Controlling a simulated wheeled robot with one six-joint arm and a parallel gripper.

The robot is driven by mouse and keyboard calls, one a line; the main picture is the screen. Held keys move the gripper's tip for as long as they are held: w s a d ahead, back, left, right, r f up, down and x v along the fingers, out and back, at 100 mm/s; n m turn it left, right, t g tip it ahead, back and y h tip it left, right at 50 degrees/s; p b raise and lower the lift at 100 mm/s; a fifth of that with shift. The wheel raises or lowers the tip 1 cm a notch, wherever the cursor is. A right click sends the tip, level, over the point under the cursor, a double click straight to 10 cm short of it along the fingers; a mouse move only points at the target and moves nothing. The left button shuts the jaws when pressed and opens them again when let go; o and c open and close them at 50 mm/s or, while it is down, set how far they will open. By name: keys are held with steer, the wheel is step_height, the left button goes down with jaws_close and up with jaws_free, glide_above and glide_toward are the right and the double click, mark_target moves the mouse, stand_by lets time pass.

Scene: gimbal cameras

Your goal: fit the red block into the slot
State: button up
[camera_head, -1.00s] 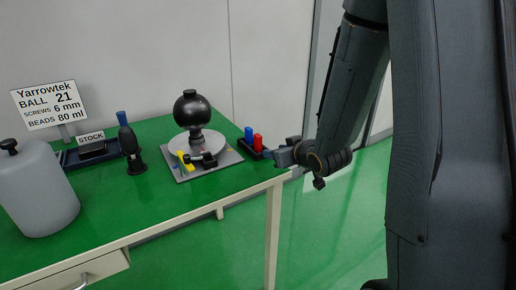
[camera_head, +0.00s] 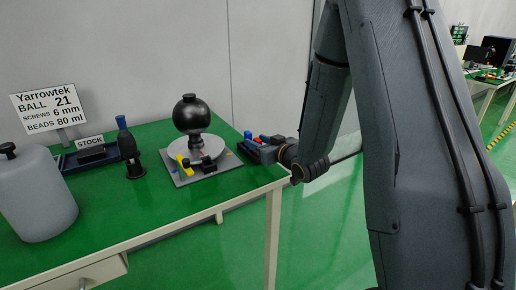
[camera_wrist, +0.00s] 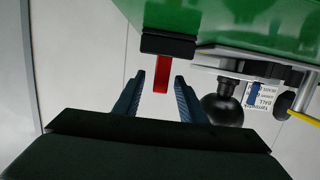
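A red block (camera_wrist: 161,79) stands in a small black holder (camera_wrist: 168,44) on the table; in the wrist view, which looks upside down, it hangs from the holder. My gripper (camera_wrist: 159,78) is open, one finger on each side of the red block with a visible gap on both sides. I cannot make out the slot.
A grey base plate (camera_head: 182,180) carries a round disc with a black ball (camera_head: 191,114) and yellow and black parts, just left of my gripper. A dark bottle (camera_head: 129,152), a stock tray and a grey jar (camera_head: 38,200) stand further left. Green table (camera_head: 120,215) is clear in front.

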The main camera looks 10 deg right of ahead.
steer(key=shift+w+a, duration=0.1)
steer(key=shift+w, duration=0.15)
jaws_close()
